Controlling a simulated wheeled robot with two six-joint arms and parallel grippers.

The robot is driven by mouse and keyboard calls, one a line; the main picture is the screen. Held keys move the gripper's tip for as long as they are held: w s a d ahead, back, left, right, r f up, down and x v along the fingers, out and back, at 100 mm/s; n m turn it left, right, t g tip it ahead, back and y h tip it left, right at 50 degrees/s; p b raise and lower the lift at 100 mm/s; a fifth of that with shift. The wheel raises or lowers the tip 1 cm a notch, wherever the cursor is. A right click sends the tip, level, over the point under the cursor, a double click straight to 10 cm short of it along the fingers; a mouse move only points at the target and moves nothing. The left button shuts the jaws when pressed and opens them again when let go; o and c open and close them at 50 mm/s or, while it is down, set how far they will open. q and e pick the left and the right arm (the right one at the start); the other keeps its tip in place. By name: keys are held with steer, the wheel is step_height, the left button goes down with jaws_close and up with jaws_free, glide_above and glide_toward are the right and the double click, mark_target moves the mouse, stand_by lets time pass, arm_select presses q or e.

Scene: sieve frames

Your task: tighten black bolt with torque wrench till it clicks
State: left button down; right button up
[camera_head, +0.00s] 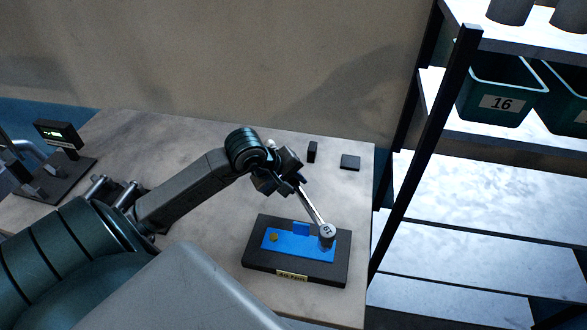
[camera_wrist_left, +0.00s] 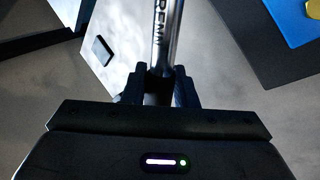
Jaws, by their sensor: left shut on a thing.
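My left gripper (camera_head: 282,183) is shut on the silver torque wrench (camera_head: 312,204). In the left wrist view the wrench shaft (camera_wrist_left: 167,40) runs up from between the fingers (camera_wrist_left: 157,88). The round wrench head (camera_head: 327,232) is over the right part of a blue plate (camera_head: 290,245) on a black base (camera_head: 262,267). The black bolt is not visible; the wrench head may hide it. A gold bolt (camera_head: 274,238) sits at the left of the blue plate and shows in part in the left wrist view (camera_wrist_left: 314,8). My right gripper is not in view.
The grey table (camera_head: 190,265) bears two small black blocks (camera_head: 312,151) (camera_head: 350,162) at the back. A device with a lit display (camera_head: 58,134) stands at the left. A shelf rack (camera_head: 440,150) with green bins (camera_head: 497,98) rises close on the right.

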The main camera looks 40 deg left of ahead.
arm_select(q)
steer(key=shift+r+p, duration=0.45)
steer(key=shift+r, duration=1.35)
steer(key=shift+s+f, duration=0.1)
